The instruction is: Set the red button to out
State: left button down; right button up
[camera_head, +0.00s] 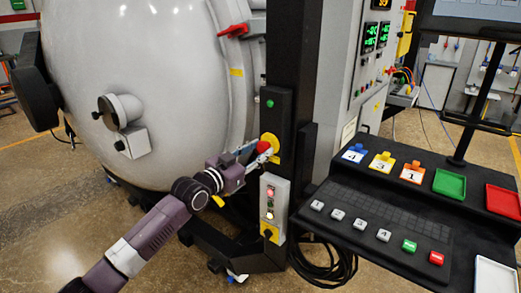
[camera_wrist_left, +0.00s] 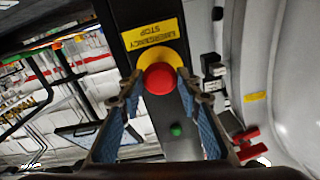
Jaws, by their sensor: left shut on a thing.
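The red button (camera_head: 263,147) is a round emergency stop knob on a yellow base, mounted on a black post (camera_head: 290,70). In the left wrist view the red button (camera_wrist_left: 160,79) sits between the two fingertips, below a yellow label (camera_wrist_left: 150,34) reading EMERGENCY STOP, upside down. My left gripper (camera_head: 256,151) reaches the button from the left in the head view. In the wrist view its blue-padded fingers (camera_wrist_left: 160,84) are closed around the button's sides. Whether the button is in or out cannot be told. My right gripper is not in view.
A control box (camera_head: 273,208) with lights and a small knob hangs just below the button. A large grey furnace vessel (camera_head: 150,60) stands at left. A black console (camera_head: 400,215) with small buttons and coloured trays stands at right. A green button (camera_wrist_left: 176,130) is on the post.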

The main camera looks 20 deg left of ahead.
pick_arm(q)
jog(key=c, duration=1.7)
grip_release()
jog(key=shift+f, duration=0.15)
jog(key=o, duration=0.3)
jog(key=shift+s+a, duration=0.1)
jog(key=shift+s, duration=0.05)
jog(key=v, duration=1.2)
